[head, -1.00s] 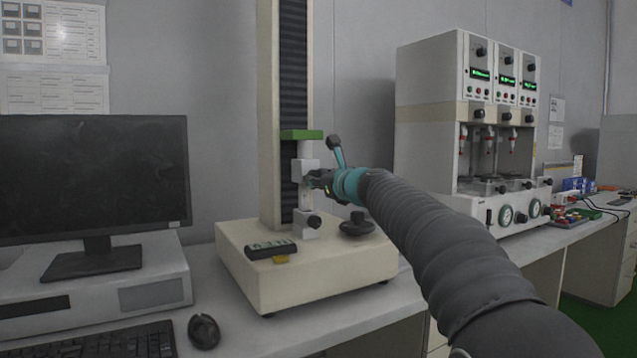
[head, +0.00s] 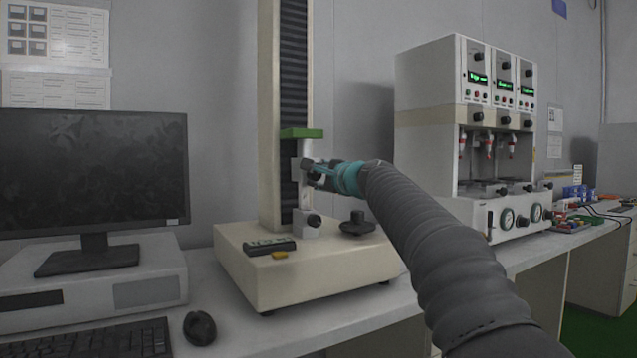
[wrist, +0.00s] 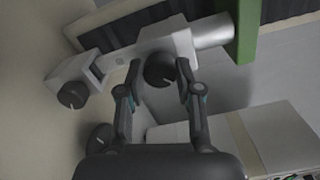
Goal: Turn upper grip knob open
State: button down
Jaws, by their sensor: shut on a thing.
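The upper grip (head: 296,169) is a pale block on the test stand's column, below a green bar (head: 301,133). Its black round upper grip knob (wrist: 159,70) sits between my fingertips in the wrist view. My gripper (head: 315,172) is shut on this knob, with one finger on each side. In the head view my gripper covers part of the knob. The lower grip (head: 304,230), with its own black knob (head: 314,220), stands below on the base, apart from my gripper. It also shows in the wrist view (wrist: 72,94).
The cream base (head: 310,280) carries a black round handwheel (head: 358,224) and a small dark control panel (head: 269,246). A monitor (head: 90,170) and a mouse (head: 200,328) are at the left. A white multi-station machine (head: 430,130) stands at the right.

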jog(key=n+b, duration=0.2)
jog(key=n, duration=0.3)
jog(key=shift+f+n, duration=0.15)
jog(key=shift+n, duration=0.15)
jog(key=shift+n+b, duration=0.85)
jog(key=shift+n, duration=1.35)
jog(key=c, duration=0.8)
grip_release()
jog(key=shift+o, duration=0.2)
jog(key=v, duration=1.2)
